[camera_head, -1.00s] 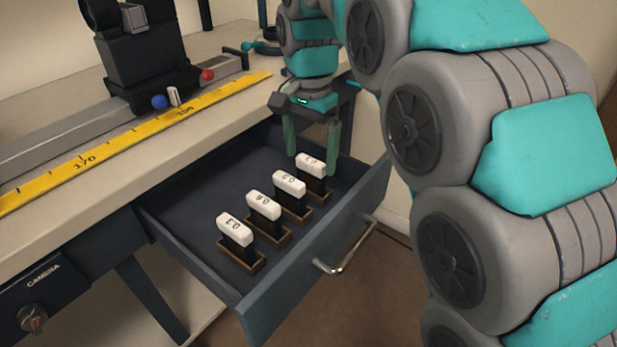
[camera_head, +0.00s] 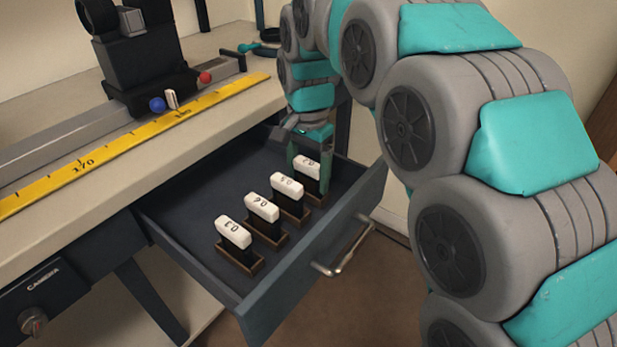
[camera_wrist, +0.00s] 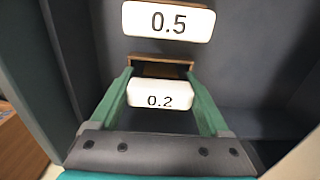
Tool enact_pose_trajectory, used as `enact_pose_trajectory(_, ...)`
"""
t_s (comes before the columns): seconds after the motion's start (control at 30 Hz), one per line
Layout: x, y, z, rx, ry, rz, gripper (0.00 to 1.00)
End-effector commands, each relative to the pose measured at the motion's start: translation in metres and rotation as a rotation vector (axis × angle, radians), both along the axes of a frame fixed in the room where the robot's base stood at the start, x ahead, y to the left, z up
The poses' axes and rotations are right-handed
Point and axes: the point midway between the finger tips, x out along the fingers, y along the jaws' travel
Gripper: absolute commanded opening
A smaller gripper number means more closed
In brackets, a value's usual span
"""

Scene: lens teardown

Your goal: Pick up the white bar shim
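Several shims with white bar tops and dark stems stand in a row in the open drawer, each in a brown holder. My gripper (camera_head: 309,178) is down at the far-right shim, labelled 0.2 (camera_wrist: 160,97). Its green fingers lie at the two ends of this white bar top (camera_head: 306,166), seemingly flush against it. In the wrist view the bar sits between the fingers (camera_wrist: 160,75), with its holder (camera_wrist: 161,60) beyond. The shim looks upright and still at its holder. The neighbouring 0.5 shim (camera_head: 287,185) also shows in the wrist view (camera_wrist: 168,21).
Two other white-topped shims, the nearer (camera_head: 233,231) and the middle one (camera_head: 262,207), stand to the left. The drawer front (camera_head: 290,287) with its handle is close on the right. A workbench (camera_head: 215,108) with a yellow ruler (camera_head: 130,138) lies behind.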

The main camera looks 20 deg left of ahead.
Motion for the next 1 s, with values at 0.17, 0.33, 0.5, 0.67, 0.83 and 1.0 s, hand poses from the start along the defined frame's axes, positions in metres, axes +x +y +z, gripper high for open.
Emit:
enact_pose_trajectory(0.17,0.0,0.0,0.0,0.0,0.0,0.0,0.54)
enact_pose_trajectory(0.33,0.0,0.0,0.0,0.0,0.0,0.0,0.35)
enact_pose_trajectory(0.5,0.0,0.0,0.0,0.0,0.0,0.0,0.24)
enact_pose_trajectory(0.67,0.0,0.0,0.0,0.0,0.0,0.0,0.24)
enact_pose_trajectory(0.83,0.001,0.0,0.006,0.001,-0.003,-0.001,0.24)
enact_pose_trajectory(1.0,0.001,0.0,0.024,0.003,-0.003,-0.002,0.24)
